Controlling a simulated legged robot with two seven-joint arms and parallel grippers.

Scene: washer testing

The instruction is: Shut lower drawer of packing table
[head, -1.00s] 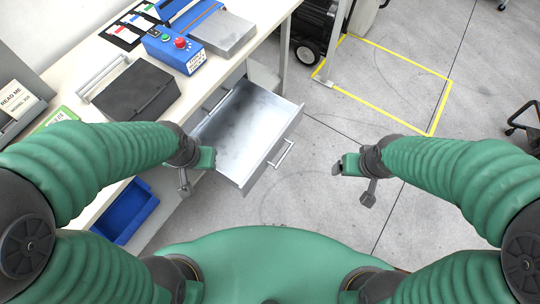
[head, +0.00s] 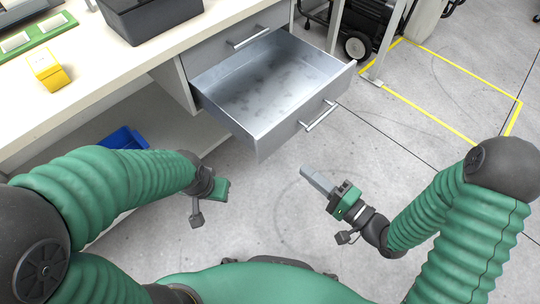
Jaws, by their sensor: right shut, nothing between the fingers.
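The lower drawer (head: 272,90) of the packing table (head: 120,65) is pulled out and looks empty. Its front carries a silver bar handle (head: 319,116). The upper drawer (head: 238,40) above it is closed. My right gripper (head: 312,174) is shut and empty, in the air in front of the open drawer and apart from its handle. My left gripper (head: 212,200) is below and left of the drawer, touching nothing that I can see; its fingers are too small and turned to read.
A dark grey case (head: 150,15) and a yellow box (head: 48,70) stand on the table top. A blue bin (head: 124,138) is under the table. A black wheeled machine (head: 365,25) stands behind, near yellow floor tape (head: 440,122). The floor before the drawer is clear.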

